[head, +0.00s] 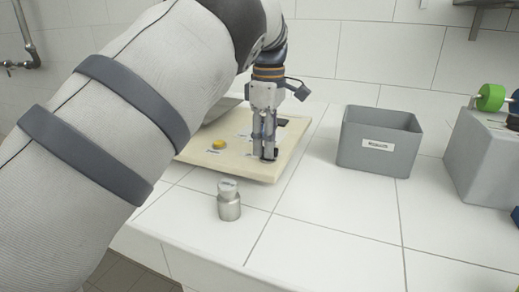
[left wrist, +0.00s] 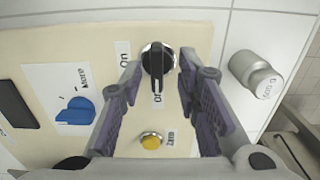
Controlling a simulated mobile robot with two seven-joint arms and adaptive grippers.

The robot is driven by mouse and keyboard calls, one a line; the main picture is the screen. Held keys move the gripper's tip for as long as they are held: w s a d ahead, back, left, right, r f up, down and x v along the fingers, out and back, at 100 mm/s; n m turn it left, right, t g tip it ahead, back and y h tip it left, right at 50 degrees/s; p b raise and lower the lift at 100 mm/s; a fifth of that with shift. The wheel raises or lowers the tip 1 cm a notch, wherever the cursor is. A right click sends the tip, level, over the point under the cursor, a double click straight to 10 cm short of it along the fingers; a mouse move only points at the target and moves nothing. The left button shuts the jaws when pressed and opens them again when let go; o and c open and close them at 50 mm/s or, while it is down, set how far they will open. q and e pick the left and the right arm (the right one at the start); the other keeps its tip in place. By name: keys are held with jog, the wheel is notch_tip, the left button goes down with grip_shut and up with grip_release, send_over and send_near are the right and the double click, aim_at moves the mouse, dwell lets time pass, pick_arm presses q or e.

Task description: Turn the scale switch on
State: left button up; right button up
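The scale switch (left wrist: 158,62) is a black knob on a round metallic base on the beige scale panel (left wrist: 85,45), in the upper middle of the left wrist view. An "On" label (left wrist: 124,56) lies to its left and an "Off" label (left wrist: 158,98), partly covered, below it. The knob's handle lies in line with the "Off" label. My left gripper (left wrist: 161,78) is open, its fingertips on either side of the knob; contact cannot be told. In the head view the left gripper (head: 264,155) points down at the panel and largely hides the switch. My right gripper is not in view.
A yellow button (left wrist: 151,141) labelled "Zero" and a blue knob (left wrist: 76,111) labelled "More" are on the panel. A metal weight (head: 229,203) stands in front of it. A grey bin (head: 378,150) and a grey box (head: 485,160) stand right.

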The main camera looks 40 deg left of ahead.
pick_arm(q)
jog(key=shift+w+a+f, duration=0.1)
jog(key=shift+f, duration=0.3)
jog(key=shift+r, duration=0.1)
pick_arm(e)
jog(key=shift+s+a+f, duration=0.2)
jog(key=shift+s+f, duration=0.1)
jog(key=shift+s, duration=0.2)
pick_arm(q)
jog(key=shift+c, duration=0.2)
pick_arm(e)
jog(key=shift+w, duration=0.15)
pick_arm(q)
grip_shut()
